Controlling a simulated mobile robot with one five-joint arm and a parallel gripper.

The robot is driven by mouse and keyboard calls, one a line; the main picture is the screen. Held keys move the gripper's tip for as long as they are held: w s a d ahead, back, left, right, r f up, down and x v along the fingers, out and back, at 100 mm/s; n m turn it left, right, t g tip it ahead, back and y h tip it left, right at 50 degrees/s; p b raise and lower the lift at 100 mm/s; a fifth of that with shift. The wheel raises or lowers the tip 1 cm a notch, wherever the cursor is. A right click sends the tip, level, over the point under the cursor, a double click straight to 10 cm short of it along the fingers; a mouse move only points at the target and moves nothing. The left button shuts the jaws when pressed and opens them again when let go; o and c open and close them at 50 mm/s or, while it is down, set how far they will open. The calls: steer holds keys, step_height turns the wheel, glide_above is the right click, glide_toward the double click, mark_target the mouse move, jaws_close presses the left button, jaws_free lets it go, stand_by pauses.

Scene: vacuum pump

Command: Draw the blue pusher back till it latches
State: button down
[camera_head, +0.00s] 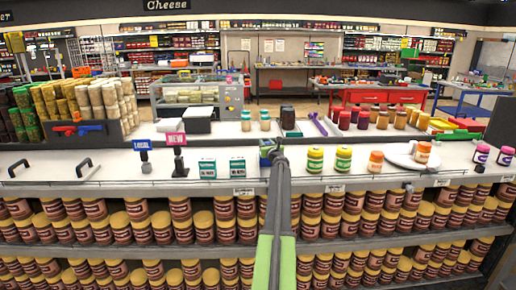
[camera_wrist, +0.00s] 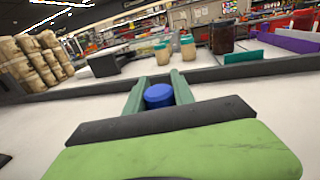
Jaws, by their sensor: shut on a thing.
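The blue pusher (camera_wrist: 158,96) shows in the wrist view as a short round blue piece with its end facing the camera. My gripper (camera_wrist: 160,86) has its two teal fingers on either side of it and is shut on it. In the head view my gripper (camera_head: 272,152) is at the end of my arm, over the back part of the white shelf top (camera_head: 300,182). The pusher is too small there to tell from the fingers. I cannot make out the rest of the pump or whether the pusher is latched.
Two teal-and-white boxes (camera_head: 207,169) stand left of my arm, and yellow-lidded jars (camera_head: 315,159) stand to the right. A dark jar (camera_head: 288,118) and small pale jars (camera_head: 265,120) stand behind the gripper.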

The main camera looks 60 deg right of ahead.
steer(key=shift+d, duration=0.25)
steer(key=c, duration=1.1)
jaws_free()
steer(key=shift+o, duration=0.2)
steer(key=shift+w, duration=0.15)
steer(key=shift+a, duration=0.1)
steer(key=v, duration=1.7)
steer(key=shift+a+r, duration=0.1)
steer(key=shift+a, duration=0.05)
